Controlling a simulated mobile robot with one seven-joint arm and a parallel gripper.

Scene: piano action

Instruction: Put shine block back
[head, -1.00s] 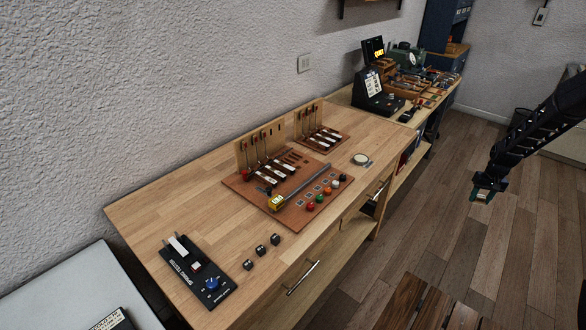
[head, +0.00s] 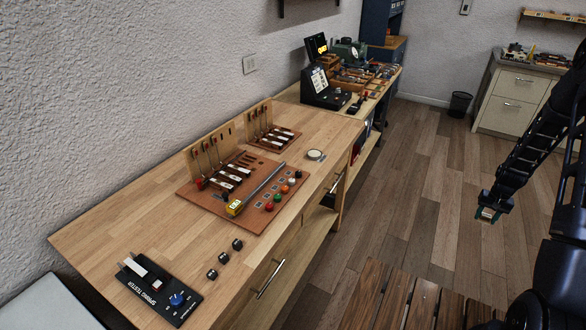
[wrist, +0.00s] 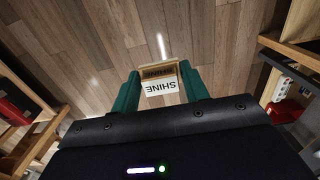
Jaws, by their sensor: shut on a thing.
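The shine block (wrist: 160,84) is a small block with a white face lettered "SHINE" and a tan top part. It sits between the two green fingers of my gripper (wrist: 158,88) in the wrist view. My gripper is shut on it. In the head view my gripper (head: 489,212) hangs in the air over the wooden floor, right of the workbench and apart from it. The block shows there only as a small pale bit at the fingertips.
The workbench (head: 120,235) holds a brown board (head: 215,200) with piano action parts, a spring tester (head: 160,290) and several small dark blocks (head: 224,258). A farther bench carries a black device (head: 322,90). A slatted wooden seat (head: 400,300) stands in front. Open floor lies between.

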